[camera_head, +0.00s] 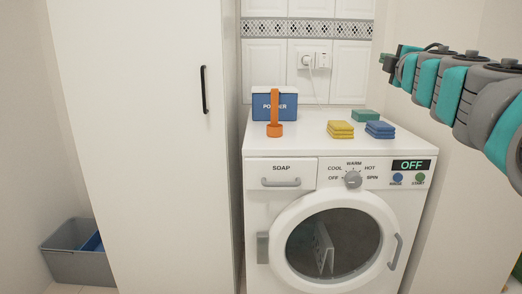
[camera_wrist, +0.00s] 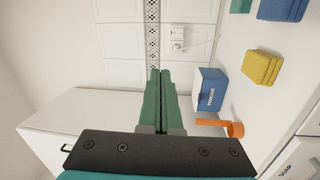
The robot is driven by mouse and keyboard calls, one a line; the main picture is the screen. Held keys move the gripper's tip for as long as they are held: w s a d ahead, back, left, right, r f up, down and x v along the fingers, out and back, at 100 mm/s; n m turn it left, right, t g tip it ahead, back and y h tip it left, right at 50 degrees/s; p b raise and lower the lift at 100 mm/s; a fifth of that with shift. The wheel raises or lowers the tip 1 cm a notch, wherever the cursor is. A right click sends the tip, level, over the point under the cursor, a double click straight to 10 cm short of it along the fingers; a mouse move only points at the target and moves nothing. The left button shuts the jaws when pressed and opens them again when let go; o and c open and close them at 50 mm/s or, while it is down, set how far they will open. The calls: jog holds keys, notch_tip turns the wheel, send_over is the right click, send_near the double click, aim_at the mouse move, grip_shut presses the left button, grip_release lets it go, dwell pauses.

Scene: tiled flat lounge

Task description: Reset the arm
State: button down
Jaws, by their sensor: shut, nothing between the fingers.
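My arm reaches in from the right of the head view, raised above the washing machine's right side. My gripper (camera_head: 384,63) is at its left end, up in the air in front of the tiled wall. In the wrist view its two green fingers (camera_wrist: 160,73) lie together, shut, with nothing between them. It appears to touch nothing.
The washing machine (camera_head: 256,222) bears a blue powder box (camera_head: 263,105), an orange scoop (camera_head: 275,130), a yellow sponge stack (camera_head: 340,130), a blue stack (camera_head: 380,129) and a green sponge (camera_head: 365,115). A tall white cabinet (camera_head: 140,140) stands left. A grey bin (camera_head: 75,265) is on the floor.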

jog(key=s+f+m+g+h, duration=0.1)
jog(key=s+f+m+g, duration=0.5)
jog(key=f, duration=0.5)
jog(key=s+a+f+m+g+h, duration=0.1)
jog(key=s+f+m+g+h, duration=0.15)
jog(key=s+f, duration=0.7)
jog(key=s+f+m+g+h, duration=0.1)
jog(key=s+f+m+g, duration=0.35)
jog(key=f, duration=0.85)
jog(key=s+a+f+m+g+y, duration=0.1)
jog(key=s+a+f, duration=0.3)
jog(key=s, duration=0.5)
jog(key=s+a+f+m+g+y, duration=0.1)
jog(key=s+a+f+g, duration=0.3)
jog(key=s, duration=0.5)
jog(key=s+a+f+m+g+y, duration=0.1)
jog(key=s+a+f+g+y, duration=0.2)
jog(key=s+a+f, duration=0.3)
jog(key=s+f, duration=0.1)
jog(key=s, duration=0.2)
jog(key=shift+f, duration=0.3)
jog(key=c, duration=1.6)
grip_release()
jog(key=shift+y, duration=0.25)
